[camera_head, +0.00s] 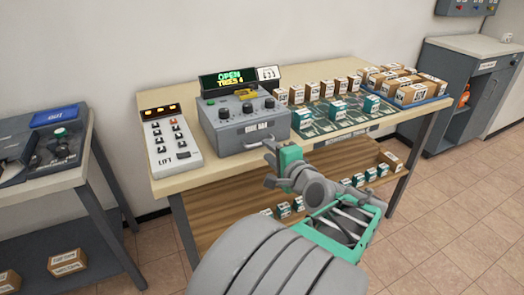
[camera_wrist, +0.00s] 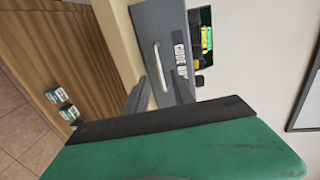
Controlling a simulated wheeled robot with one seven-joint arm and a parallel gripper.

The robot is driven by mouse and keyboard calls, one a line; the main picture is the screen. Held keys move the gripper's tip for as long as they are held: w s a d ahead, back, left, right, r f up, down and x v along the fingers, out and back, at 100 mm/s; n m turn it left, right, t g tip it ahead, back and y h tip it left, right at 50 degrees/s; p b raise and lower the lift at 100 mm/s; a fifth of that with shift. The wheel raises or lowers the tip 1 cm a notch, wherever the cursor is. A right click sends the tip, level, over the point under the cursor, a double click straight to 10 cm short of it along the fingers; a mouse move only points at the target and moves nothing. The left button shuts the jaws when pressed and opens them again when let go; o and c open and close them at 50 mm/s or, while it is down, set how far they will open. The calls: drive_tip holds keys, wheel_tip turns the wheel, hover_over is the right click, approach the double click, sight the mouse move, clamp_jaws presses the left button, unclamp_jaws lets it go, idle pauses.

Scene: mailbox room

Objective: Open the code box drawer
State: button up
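The grey code box (camera_head: 245,112) stands on the table, with dark knobs on its top and a lit display (camera_head: 228,77) that begins with "OPEN". Its drawer front (camera_head: 238,137) looks flush with the box. The pale bar handle (camera_wrist: 161,66) shows on the grey front in the wrist view, beside a white label.
A wooden lower shelf (camera_head: 235,213) is below the table top (camera_head: 185,176). A side table (camera_head: 60,175) is at left.

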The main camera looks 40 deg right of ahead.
sight(260, 144)
drive_tip(key=x, duration=0.5)
drive_tip(key=shift+w+f, duration=0.1)
drive_tip(key=shift+c, duration=0.2)
clamp_jaws()
idle(1.0)
